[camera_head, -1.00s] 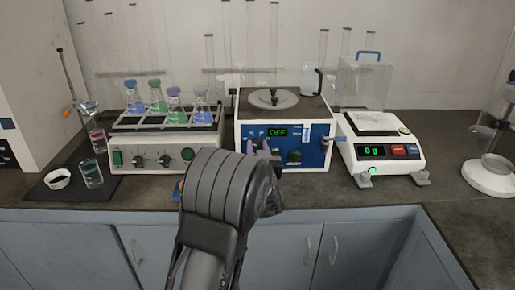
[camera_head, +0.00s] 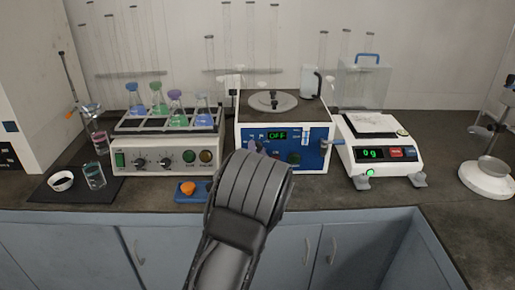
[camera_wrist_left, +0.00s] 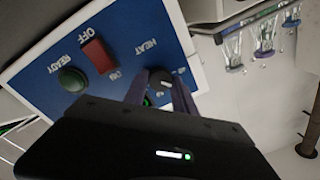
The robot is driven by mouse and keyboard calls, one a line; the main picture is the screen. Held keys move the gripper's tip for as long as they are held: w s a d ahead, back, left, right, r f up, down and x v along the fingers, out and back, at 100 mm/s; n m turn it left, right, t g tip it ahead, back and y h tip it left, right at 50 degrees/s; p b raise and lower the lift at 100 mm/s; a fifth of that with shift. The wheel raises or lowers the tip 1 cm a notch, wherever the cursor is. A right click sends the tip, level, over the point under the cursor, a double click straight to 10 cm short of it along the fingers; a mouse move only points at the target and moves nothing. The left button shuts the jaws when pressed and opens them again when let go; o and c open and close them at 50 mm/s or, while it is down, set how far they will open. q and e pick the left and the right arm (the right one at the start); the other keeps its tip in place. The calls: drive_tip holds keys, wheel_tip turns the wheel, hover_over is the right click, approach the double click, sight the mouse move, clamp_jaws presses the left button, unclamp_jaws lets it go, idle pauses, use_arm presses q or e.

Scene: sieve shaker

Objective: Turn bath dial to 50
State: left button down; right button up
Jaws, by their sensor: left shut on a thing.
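My left gripper (camera_head: 258,149) is at the left part of that panel, mostly hidden behind my own wrist in the head view. In the left wrist view, my left gripper's fingers (camera_wrist_left: 160,95) are shut on a small dark dial (camera_wrist_left: 159,83) below the HEAT label. The dial's pointer and scale are too small and covered to read. A red switch (camera_wrist_left: 98,56) and a green READY button (camera_wrist_left: 72,79) sit beside it.
A white unit (camera_head: 160,160) with knobs and several flasks stands to the left. A balance (camera_head: 375,155) reading 0 g stands close to the right. A blue dish (camera_head: 192,197) with an orange item lies in front. Glassware stands at the far left.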

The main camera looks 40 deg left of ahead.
use_arm(q)
drive_tip(key=shift+f+m+p, duration=0.1)
drive_tip(key=shift+m+p, duration=0.35)
drive_tip(key=shift+m, duration=1.15)
drive_tip(key=c, duration=1)
unclamp_jaws()
drive_tip(key=v, duration=0.7)
drive_tip(key=shift+s+d+f, duration=0.1)
drive_tip(key=shift+s+d, duration=0.1)
drive_tip(key=shift+s, duration=0.15)
